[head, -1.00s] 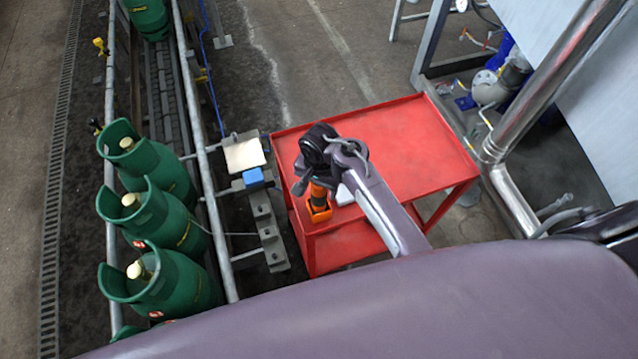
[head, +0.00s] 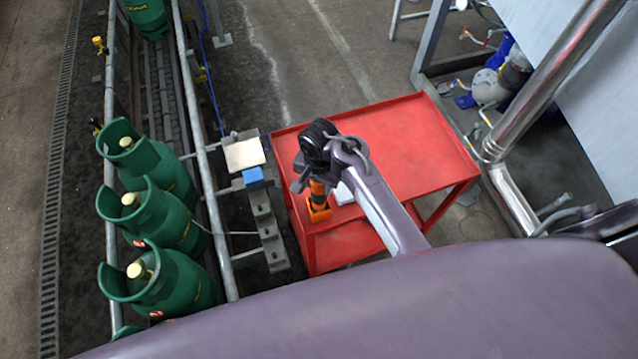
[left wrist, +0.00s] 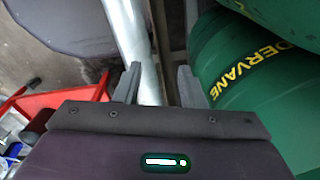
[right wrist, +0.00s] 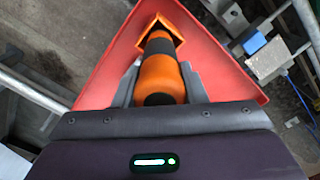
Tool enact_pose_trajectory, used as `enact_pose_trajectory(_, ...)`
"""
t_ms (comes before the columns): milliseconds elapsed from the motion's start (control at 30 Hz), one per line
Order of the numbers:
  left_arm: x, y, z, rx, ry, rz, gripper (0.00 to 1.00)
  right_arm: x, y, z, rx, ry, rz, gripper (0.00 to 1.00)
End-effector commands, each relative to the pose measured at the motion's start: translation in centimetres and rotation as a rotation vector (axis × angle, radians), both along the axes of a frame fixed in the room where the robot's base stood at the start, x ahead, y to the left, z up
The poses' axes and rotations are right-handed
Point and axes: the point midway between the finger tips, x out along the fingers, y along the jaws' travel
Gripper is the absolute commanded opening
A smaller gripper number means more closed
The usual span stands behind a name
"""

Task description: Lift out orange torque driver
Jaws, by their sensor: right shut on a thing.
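The orange torque driver (right wrist: 158,75), with dark bands, is between the fingers of my right gripper (right wrist: 157,88), which is shut on it. Its far end is at an open square orange holder (right wrist: 168,28) at the corner of the red cart. In the head view the driver (head: 318,188) stands below my right gripper (head: 308,178), over the holder (head: 319,212). I cannot tell whether its lower end is inside the holder. My left gripper (left wrist: 158,88) shows in the left wrist view, open and empty, near a metal rail and a green cylinder.
The red cart (head: 410,130) has a mostly clear top, with a white item (head: 343,194) beside the holder. Green gas cylinders (head: 160,280) stand between conveyor rails (head: 208,190) at left. A bracket with a pale plate (head: 244,154) and blue block (head: 253,176) stands between rail and cart.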

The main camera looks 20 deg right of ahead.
Motion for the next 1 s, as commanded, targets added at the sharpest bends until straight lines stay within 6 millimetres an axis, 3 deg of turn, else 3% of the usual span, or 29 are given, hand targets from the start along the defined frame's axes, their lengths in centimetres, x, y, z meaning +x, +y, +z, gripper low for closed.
enact_pose_trajectory(1000,0.0,0.3,0.0,0.004,0.000,0.001,0.36,0.1,0.0,5.3,0.001,-0.005,0.000,0.10)
